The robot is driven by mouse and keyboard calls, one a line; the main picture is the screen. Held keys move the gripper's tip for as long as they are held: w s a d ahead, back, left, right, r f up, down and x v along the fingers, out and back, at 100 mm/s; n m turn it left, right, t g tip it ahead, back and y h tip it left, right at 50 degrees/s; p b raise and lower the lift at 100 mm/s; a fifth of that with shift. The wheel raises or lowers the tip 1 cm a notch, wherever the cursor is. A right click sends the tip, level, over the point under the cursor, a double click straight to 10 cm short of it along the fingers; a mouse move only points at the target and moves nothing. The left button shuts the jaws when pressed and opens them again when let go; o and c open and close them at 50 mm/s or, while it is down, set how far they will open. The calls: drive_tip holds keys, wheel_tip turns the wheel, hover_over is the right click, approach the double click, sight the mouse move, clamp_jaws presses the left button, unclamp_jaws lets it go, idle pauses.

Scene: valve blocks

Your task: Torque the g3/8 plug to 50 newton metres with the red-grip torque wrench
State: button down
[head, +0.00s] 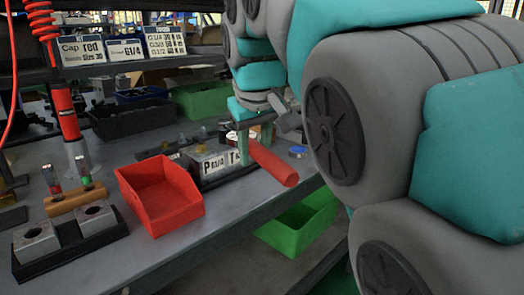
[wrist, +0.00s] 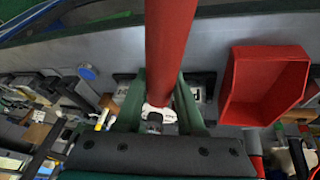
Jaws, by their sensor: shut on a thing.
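The red-grip torque wrench (head: 273,165) is in my gripper (head: 255,136) above the bench, its red grip slanting down toward the bench's front edge. In the wrist view the red grip (wrist: 168,45) runs up between the two green fingers of my gripper (wrist: 162,105), with a white and dark part of the wrench near the fingertips. A grey valve block (head: 210,162) with a white label reading P and T stands just left of the gripper, partly hidden by it. I cannot make out the g3/8 plug or the wrench's working end.
A red bin (head: 160,195) stands left of the block. Two grey blocks (head: 95,220) sit on a black base at front left. A red cylindrical tool (head: 66,112) hangs on a coiled hose. A green bin (head: 300,225) is below the bench edge. A blue round object (head: 298,150) lies right of the gripper.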

drive_tip(key=shift+w+d+n+y, duration=0.3)
drive_tip(key=shift+w+d+n, duration=0.2)
drive_tip(key=shift+d+n, duration=0.25)
drive_tip(key=shift+r, duration=0.2)
wheel_tip(320, 180, up, 8)
drive_tip(key=p, duration=0.2)
drive_tip(key=shift+f, duration=0.2)
idle(0.6)
